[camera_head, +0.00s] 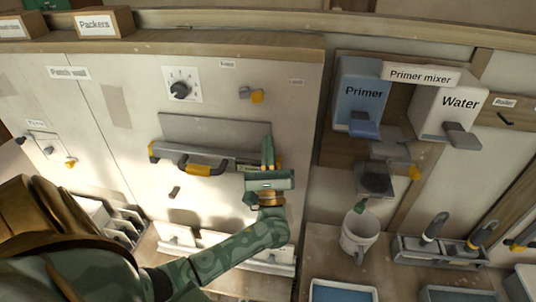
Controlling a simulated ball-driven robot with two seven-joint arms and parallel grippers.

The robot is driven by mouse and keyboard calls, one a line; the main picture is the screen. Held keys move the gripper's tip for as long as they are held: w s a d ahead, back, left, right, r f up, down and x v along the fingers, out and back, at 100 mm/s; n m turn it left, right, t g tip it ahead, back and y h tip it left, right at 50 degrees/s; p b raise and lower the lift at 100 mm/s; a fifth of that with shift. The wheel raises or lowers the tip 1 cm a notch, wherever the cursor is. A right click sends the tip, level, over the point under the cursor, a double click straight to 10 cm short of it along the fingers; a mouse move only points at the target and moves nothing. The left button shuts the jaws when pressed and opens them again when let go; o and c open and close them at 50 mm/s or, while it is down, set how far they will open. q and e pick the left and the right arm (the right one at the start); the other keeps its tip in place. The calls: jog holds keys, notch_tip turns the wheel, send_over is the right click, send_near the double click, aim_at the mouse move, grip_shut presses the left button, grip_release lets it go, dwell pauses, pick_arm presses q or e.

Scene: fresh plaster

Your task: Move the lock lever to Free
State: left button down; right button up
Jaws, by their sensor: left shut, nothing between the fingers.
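A small lever with a grey body and a yellow end (251,94) sits on the upper right of the pale wall panel. It lies between two small labels that are too small to read surely, one at its upper left (227,64) and one at its right (296,82). I take it for the lock lever; its yellow end points right and slightly down. My left gripper (268,148) is below the lever and apart from it, fingers pointing up, shut and empty. It overlaps the right end of a long grey bar (222,156) with a yellow grip; I cannot tell whether they touch. My right gripper is out of view.
A black dial (180,90) is left of the lever. Another small yellow-ended lever (70,162) is at far left. The panel between gripper and lever looks clear.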

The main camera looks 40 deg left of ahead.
aim_at(251, 95)
pick_arm(q)
jog(key=a+r+p, duration=0.1)
jog(key=r, duration=0.1)
jog(key=w+a+r+p, duration=0.1)
jog(key=r, duration=0.1)
jog(key=a+r+p, duration=0.1)
jog(key=r, duration=0.1)
jog(key=shift+w+r+p, duration=0.3)
jog(key=shift+r+p, duration=0.05)
